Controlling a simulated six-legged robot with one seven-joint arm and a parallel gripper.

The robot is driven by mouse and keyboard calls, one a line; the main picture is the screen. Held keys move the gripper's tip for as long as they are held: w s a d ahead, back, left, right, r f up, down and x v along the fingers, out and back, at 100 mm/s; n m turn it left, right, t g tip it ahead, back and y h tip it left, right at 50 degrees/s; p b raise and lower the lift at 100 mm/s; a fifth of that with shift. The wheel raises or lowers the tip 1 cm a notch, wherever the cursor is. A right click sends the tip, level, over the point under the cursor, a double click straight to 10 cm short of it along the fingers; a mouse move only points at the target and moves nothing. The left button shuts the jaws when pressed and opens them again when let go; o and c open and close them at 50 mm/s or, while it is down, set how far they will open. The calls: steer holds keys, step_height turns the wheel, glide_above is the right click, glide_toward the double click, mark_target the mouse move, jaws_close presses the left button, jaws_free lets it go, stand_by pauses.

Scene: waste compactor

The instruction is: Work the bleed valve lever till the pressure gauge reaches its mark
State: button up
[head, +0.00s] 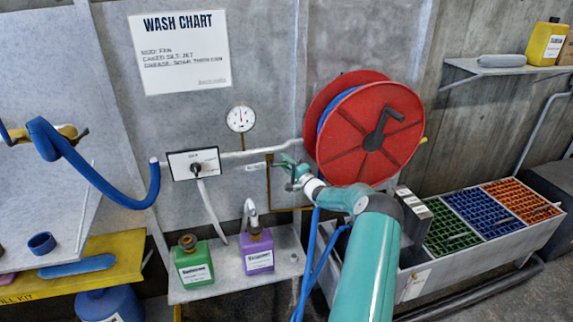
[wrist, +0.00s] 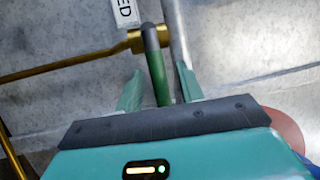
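The bleed valve lever (wrist: 158,72) is a green handle with a dark rounded end at a brass fitting (wrist: 130,44) in the wrist view. My gripper (wrist: 160,88) is open, with one finger on each side of the lever and visible gaps between. In the head view my gripper (head: 290,170) is at the brass pipe left of the red reel and largely hides the lever. The pressure gauge (head: 241,119) is a round white dial on the wall above. Its needle appears to point roughly upward; the scale and mark are too small to read.
A red hose reel (head: 370,132) stands close to the right of my gripper. A selector box (head: 194,164) is on the wall to the left. Below are a shelf with a green jug (head: 194,262) and a purple jug (head: 257,252). Blue hose hangs beside my arm.

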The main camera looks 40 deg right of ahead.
jaws_close()
steer(key=shift+r+n, duration=0.1)
steer(key=shift+n, duration=0.2)
steer(key=n, duration=0.1)
steer(key=r+n+g, duration=0.1)
steer(key=n, duration=0.1)
steer(key=r+n, duration=0.1)
steer(key=shift+w+a+r+g+y, duration=0.15)
steer(key=shift+a+g+y, duration=0.1)
steer(key=shift+g+y, duration=0.15)
steer(key=shift+w+a+r+n+g, duration=0.15)
steer(key=shift+r+n+g, duration=0.15)
steer(key=shift+n, duration=0.4)
steer(key=shift+a+r+n+g, duration=0.15)
steer(key=shift+n+g, duration=0.15)
steer(key=shift+n, duration=0.4)
jaws_free()
